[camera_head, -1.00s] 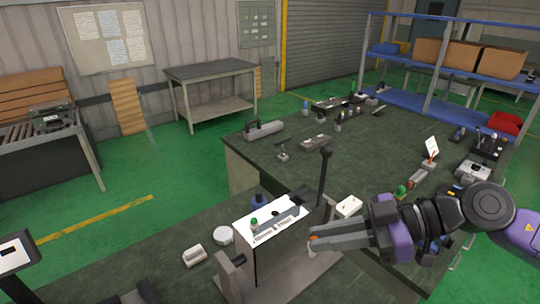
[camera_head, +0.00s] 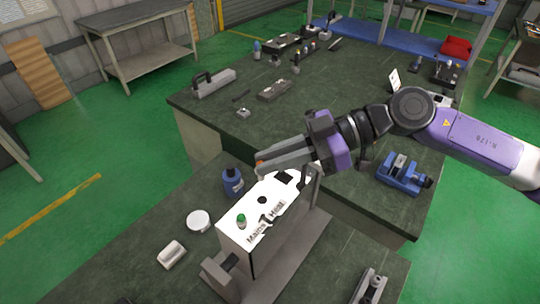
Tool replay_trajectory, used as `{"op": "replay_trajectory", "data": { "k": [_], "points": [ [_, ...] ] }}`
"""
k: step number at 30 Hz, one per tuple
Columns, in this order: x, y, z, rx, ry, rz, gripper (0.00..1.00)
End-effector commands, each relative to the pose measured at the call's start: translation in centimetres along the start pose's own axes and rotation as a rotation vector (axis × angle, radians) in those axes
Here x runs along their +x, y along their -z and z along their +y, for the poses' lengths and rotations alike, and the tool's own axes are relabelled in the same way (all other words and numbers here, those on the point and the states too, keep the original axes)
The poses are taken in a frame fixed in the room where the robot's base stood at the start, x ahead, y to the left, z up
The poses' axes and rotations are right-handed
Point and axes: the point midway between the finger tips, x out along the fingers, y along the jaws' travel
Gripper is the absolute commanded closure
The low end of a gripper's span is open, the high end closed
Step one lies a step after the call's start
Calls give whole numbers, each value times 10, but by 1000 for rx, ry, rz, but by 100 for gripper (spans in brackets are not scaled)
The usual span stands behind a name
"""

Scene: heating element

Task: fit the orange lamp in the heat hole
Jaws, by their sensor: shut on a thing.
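The white panel (camera_head: 235,208) tops a box-like unit on the near bench, with the printed words "Mains" and "Heat". A green lamp (camera_head: 241,221) sits in the panel near "Mains". A round dark hole (camera_head: 262,200) shows farther back, near "Heat". My gripper (camera_head: 262,166) is over the back edge of the panel, its fingers pointing left. It is shut on the orange lamp (camera_head: 260,163), of which only a small orange bit shows at the fingertips. The fingers hide the rest of it. I cannot tell its tilt or its exact height above the panel.
A blue bottle (camera_head: 232,183) stands just behind the panel, close to my fingers. A round white lid (camera_head: 199,221) and a white block (camera_head: 172,254) lie on the bench left of the unit. A blue vise (camera_head: 402,174) stands at the right. Several tools lie on the far bench.

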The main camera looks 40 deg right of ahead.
Motion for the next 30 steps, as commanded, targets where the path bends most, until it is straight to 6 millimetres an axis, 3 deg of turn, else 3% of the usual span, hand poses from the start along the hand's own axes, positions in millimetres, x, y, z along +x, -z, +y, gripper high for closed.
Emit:
{"op": "replay_trajectory", "data": {
  "k": [5, 21, 30],
  "points": [
    [0, 1, -1, 7, -11, -5, 100],
    [16, -42, 0, 10, -10, -1, 100],
    [20, -53, -1, 7, -10, -2, 100]
  ]
}}
